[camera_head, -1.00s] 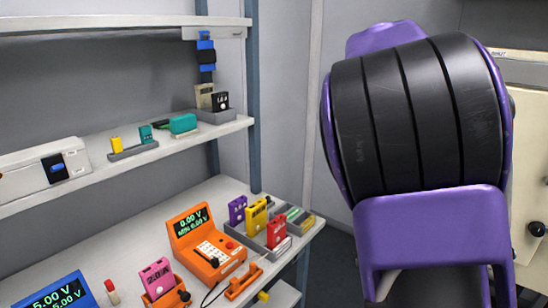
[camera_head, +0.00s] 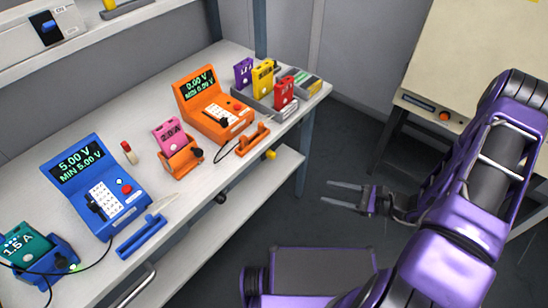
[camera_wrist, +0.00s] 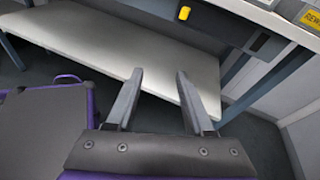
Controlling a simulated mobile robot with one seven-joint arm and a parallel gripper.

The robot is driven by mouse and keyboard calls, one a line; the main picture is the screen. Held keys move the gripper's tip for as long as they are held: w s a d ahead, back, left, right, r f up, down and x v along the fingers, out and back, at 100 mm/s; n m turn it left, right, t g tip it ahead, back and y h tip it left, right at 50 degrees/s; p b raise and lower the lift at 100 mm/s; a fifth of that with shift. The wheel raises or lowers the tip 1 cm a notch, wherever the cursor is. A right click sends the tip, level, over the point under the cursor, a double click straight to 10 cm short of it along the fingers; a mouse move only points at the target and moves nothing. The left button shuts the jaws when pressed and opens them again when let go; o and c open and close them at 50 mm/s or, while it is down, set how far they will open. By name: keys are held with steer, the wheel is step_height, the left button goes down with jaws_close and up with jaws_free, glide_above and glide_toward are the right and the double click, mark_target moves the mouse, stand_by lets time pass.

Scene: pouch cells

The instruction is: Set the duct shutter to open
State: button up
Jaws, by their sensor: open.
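My gripper (camera_head: 324,193) is open and empty, in free air right of the bench in the head view. In the wrist view its two fingers (camera_wrist: 159,75) are apart with nothing between them, over the lower shelf (camera_wrist: 110,42). I cannot make out the duct shutter in either current view. A cream cabinet (camera_head: 470,60) stands at the upper right of the head view, with an orange button (camera_head: 444,116) on its lower front; its right side is partly hidden behind my arm.
The bench (camera_head: 60,130) carries orange and blue meters (camera_head: 214,105), coloured cells and small holders. A yellow knob (camera_head: 271,154) sits under its front edge and also shows in the wrist view (camera_wrist: 184,13). Dark floor (camera_head: 335,140) lies open between bench and cabinet.

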steer(key=a+r+m+t, duration=0.2)
steer(key=m+t, duration=0.1)
steer(key=t, duration=0.1)
steer(key=m+t, duration=0.1)
steer(key=m, duration=0.1)
glide_toward(274, 156)
steer(key=shift+y, duration=0.3)
steer(key=x, duration=0.8)
steer(key=shift+w+a+f+b, duration=0.15)
steer(key=shift+w+f+b, duration=0.1)
steer(key=shift+w+b, duration=0.1)
jaws_close()
stand_by(0.5)
